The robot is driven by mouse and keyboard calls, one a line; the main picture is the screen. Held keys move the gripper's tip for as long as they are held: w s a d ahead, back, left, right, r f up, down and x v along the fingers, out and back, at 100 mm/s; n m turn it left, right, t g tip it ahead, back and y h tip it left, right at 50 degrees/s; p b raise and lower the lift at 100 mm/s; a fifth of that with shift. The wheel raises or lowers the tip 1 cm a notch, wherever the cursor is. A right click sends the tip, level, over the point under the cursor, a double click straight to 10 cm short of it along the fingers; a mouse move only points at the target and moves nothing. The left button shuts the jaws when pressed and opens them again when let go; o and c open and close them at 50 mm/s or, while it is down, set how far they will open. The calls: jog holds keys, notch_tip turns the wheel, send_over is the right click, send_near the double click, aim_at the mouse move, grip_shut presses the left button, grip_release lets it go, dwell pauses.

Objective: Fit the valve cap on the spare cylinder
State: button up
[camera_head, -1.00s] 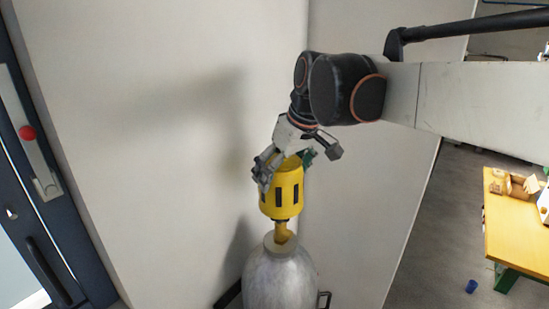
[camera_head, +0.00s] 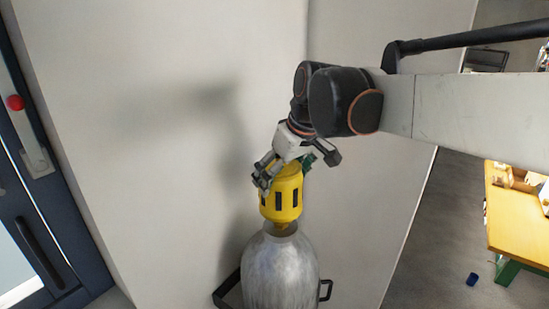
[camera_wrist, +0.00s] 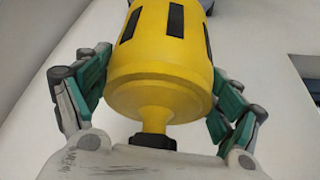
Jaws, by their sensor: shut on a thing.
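The yellow valve cap (camera_head: 282,200), with dark slots round its side, is upright in my gripper (camera_head: 285,172). In the wrist view the cap (camera_wrist: 160,65) sits between the two green-padded fingers (camera_wrist: 165,95), which are closed on its sides. The grey spare cylinder (camera_head: 281,272) stands directly below. The cap's lower edge is just above the cylinder's neck, and only a little of the yellow valve (camera_head: 282,227) shows between them. The cap hides the rest of the valve. I cannot tell whether the cap touches the neck.
A black frame (camera_head: 228,288) is around the cylinder's lower part. Pale walls meet in a corner close behind it. A dark blue door (camera_head: 50,235) is at the left. A yellow-topped table (camera_head: 518,215) and a blue cup (camera_head: 472,279) on the floor are at the right.

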jog(key=shift+f+b, duration=2)
jog(key=shift+f, duration=1.2)
jog(key=shift+f, duration=0.45)
jog(key=o, duration=1.2)
